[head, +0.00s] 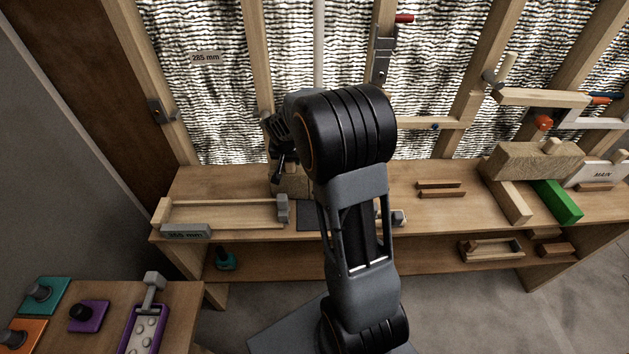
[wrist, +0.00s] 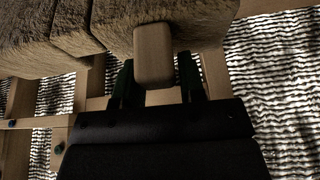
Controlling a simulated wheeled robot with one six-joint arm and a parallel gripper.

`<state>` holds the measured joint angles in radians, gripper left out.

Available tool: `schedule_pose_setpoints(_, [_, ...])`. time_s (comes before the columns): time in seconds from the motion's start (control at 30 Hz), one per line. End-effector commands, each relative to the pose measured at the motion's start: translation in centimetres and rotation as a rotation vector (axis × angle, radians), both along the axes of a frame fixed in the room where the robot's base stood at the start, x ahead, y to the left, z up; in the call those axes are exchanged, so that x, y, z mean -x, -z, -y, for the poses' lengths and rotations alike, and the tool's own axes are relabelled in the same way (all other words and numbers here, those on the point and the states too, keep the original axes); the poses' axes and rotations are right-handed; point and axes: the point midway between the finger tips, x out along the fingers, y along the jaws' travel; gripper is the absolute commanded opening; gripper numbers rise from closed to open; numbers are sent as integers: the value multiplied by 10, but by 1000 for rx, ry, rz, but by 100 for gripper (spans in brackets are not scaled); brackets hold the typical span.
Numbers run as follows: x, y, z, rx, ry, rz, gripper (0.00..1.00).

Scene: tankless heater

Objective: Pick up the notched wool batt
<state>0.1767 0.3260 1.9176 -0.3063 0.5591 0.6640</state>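In the wrist view the wool batt (wrist: 60,35), brown and fuzzy with dark slots across it, fills the top left and middle. A pale wooden grip block (wrist: 154,55) stands out from it towards me. The two dark fingers of my gripper (wrist: 156,78) lie one on each side of this block, very close to it; whether they press on it I cannot tell. In the head view my gripper (head: 281,148) is above the bench, left of my arm, over a tan batt (head: 291,184) that is mostly hidden by the gripper and arm.
A wooden frame (head: 222,212) lies left on the bench. A stud wall (head: 463,95) stands behind. A side table (head: 185,300) holds coloured pads.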

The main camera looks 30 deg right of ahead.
Motion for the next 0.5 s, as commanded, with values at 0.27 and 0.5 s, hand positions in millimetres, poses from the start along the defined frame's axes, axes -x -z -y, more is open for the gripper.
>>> schedule_pose_setpoints(0.27, [0, 0, 0, 0, 0, 0, 10])
schedule_pose_setpoints(0.5, [0, -1, 0, 0, -1, 1, 0])
